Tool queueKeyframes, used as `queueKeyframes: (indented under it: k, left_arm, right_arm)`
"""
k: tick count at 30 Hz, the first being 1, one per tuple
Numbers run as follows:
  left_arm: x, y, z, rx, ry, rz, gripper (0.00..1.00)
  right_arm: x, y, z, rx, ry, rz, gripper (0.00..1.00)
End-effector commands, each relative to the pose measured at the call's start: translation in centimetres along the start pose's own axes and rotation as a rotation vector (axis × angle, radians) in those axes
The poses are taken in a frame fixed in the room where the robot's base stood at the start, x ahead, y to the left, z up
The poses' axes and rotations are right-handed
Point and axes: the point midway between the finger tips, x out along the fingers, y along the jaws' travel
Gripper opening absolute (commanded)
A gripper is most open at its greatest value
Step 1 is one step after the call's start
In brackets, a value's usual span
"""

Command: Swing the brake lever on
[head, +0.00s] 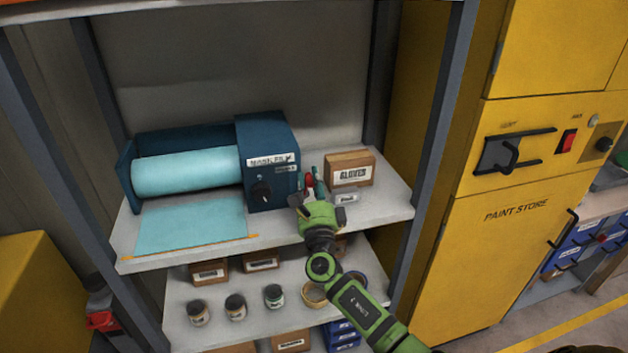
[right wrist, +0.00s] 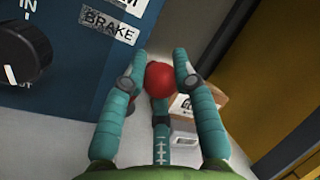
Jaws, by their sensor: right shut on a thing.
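A blue mask film dispenser (head: 268,135) stands on the shelf, with a light blue film roll (head: 188,170) and a sheet of film (head: 192,226) pulled out in front. In the right wrist view, a BRAKE label (right wrist: 108,27) is on its face. The brake lever's red ball knob (right wrist: 160,78) sits between the teal fingers of my right gripper (right wrist: 159,72), which is shut on it. In the head view, this green gripper (head: 308,182) is at the box's right side and mostly hides the lever. My left gripper is not in view.
A GLOVES box (head: 350,171) stands close to the right of the gripper on the same shelf (head: 380,215). A black dial (right wrist: 22,55) is on the dispenser face. Jars and boxes fill the shelf below. A grey shelf post (head: 440,150) and the yellow paint store cabinet (head: 510,240) are at right.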

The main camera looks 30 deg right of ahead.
Motion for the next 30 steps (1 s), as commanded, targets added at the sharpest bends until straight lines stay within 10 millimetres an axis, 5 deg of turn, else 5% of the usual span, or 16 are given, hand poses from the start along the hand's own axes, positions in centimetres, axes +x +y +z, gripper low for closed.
queueKeyframes:
  k: [16, 17, 18, 19, 30]
  left_arm:
    - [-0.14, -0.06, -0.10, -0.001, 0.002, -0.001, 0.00]
    - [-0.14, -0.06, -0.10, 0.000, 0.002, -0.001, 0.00]
    - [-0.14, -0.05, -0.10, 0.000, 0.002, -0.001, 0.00]
    - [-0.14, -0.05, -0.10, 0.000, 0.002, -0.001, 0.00]
    - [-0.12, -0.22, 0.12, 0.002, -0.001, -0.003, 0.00]
  right_arm:
    - [0.38, -0.60, 0.29, -0.028, -0.012, -0.013, 0.00]
    - [0.38, -0.60, 0.30, -0.028, -0.012, -0.013, 0.32]
    - [0.38, -0.62, 0.30, -0.028, -0.012, -0.013, 0.48]
    - [0.38, -0.61, 0.31, -0.027, -0.012, -0.013, 0.52]
    - [-0.20, -0.13, 0.19, -0.025, -0.010, -0.003, 0.52]
